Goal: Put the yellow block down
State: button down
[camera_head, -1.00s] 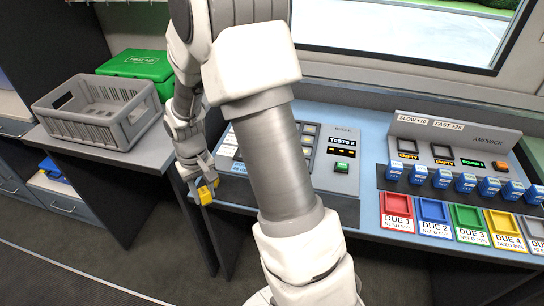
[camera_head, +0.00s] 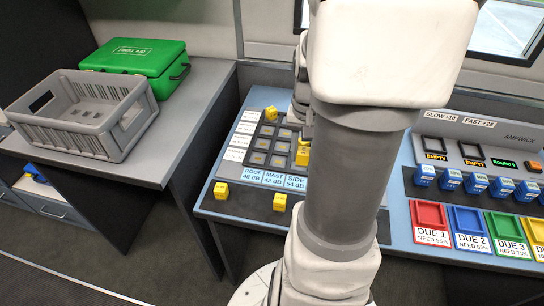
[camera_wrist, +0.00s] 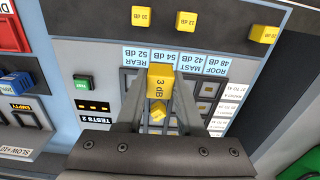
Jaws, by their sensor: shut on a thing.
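My gripper (camera_wrist: 159,95) is shut on a yellow block marked 3 dB (camera_wrist: 160,82), held between its two fingertips in the wrist view. In the head view the held block (camera_head: 303,154) shows beside my arm, over the right part of the grid panel (camera_head: 262,146). Another small yellow block (camera_wrist: 157,113) shows beyond the held one between the fingers. Whether the held block touches the panel I cannot tell. Labels ROOF, MAST, SIDE and REAR (camera_wrist: 175,62) line the panel edge. My arm hides most of my gripper in the head view.
Yellow blocks marked 10 dB (camera_wrist: 145,16), 12 dB (camera_wrist: 186,24) and 20 dB (camera_wrist: 262,33) lie near the front. Another yellow block (camera_head: 271,113) is at the panel's back. A grey crate (camera_head: 112,140) and green first-aid case (camera_head: 135,56) stand left; blue blocks (camera_head: 450,180) stand right.

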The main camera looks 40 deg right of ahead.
jog(key=b, duration=0.2)
send_over(278, 162)
notch_tip(278, 162, down, 7)
jog(key=shift+f, duration=2)
jog(key=shift+f+b, duration=0.1)
jog(key=shift+b, duration=0.25)
jog(key=c, duration=0.5)
grip_release()
notch_tip(278, 162, up, 12)
jog(key=shift+r+p, duration=0.15)
jog(key=shift+p, duration=1.1)
